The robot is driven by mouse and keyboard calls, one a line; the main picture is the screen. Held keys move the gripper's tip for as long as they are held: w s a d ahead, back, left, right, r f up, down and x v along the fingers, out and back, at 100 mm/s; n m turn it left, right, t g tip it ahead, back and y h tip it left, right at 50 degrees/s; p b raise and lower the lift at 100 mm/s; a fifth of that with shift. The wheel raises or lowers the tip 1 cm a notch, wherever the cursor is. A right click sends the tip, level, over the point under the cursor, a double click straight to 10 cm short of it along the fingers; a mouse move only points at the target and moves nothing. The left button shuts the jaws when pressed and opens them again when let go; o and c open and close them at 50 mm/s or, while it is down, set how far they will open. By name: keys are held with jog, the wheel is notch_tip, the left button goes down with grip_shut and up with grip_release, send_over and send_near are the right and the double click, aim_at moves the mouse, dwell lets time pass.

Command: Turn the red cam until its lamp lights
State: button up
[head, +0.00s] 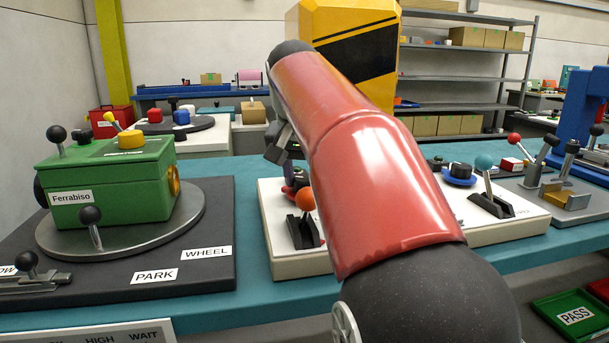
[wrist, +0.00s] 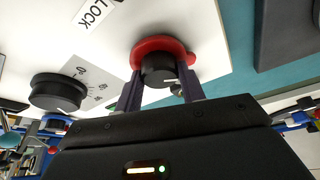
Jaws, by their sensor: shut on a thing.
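The red cam (wrist: 145,47) is a red disc with a black knob (wrist: 160,68) on top, set on a white panel in the wrist view. My gripper (wrist: 161,77) is shut on the black knob, one dark finger on each side. In the head view a small part of the red cam (head: 288,191) shows just below my gripper (head: 290,176), and my red arm hides most of that area. I cannot make out the cam's lamp in either view.
A black dial (wrist: 57,92) with a printed scale stands beside the cam, near a LOCK label (wrist: 97,13). An orange-knobbed lever (head: 306,201) stands close in front on the white panel (head: 284,262). A green box (head: 110,185) on a turntable is at left.

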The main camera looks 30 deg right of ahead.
jog(key=m, duration=0.3)
jog(key=m+g+h, duration=0.1)
jog(key=m, duration=0.1)
jog(key=shift+w+a+m+g, duration=0.1)
jog(key=shift+w+m+g, duration=0.1)
jog(key=shift+m+g, duration=0.15)
jog(key=m+g, duration=0.1)
jog(key=m, duration=0.1)
jog(key=m+g, duration=0.1)
jog(key=m, duration=0.2)
jog(key=shift+w+h, duration=0.1)
jog(key=shift+h, duration=0.3)
jog(key=shift+m, duration=0.25)
jog(key=o, duration=1)
